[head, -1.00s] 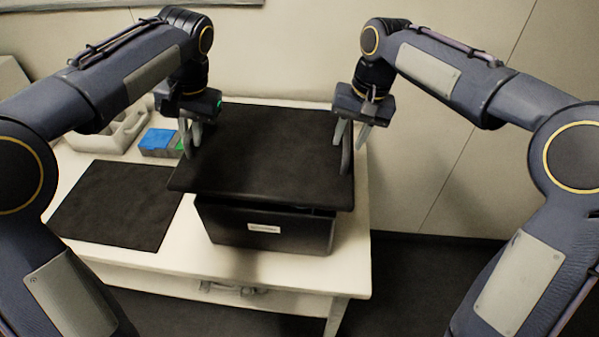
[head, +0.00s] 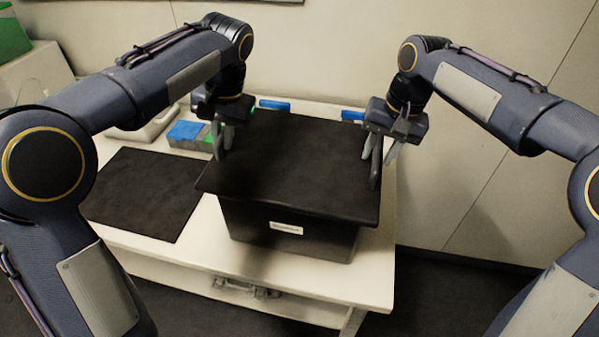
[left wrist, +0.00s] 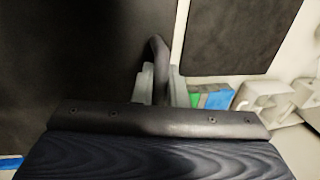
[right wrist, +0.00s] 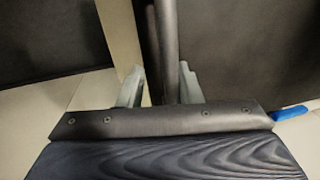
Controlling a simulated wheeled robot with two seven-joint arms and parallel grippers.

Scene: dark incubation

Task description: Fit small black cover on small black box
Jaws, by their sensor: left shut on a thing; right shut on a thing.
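The small black cover (head: 300,160) is a flat dark panel lying level over the small black box (head: 320,242), which stands on the white table with a pale label on its front. The cover's front and left edges overhang the box; whether it rests on the rim is hard to tell. My left gripper (head: 221,146) is shut on the cover's left edge, and a dark raised loop (left wrist: 158,65) stands between its fingers in the left wrist view. My right gripper (head: 382,164) is shut on the cover's right edge, a dark bar (right wrist: 167,50) between its fingers.
A black mat (head: 145,195) lies on the white table (head: 270,282) left of the box. A blue-topped box (head: 187,132) and a pale tray (head: 125,134) stand behind it. Blue items (head: 275,105) show behind the cover. A wall is close behind.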

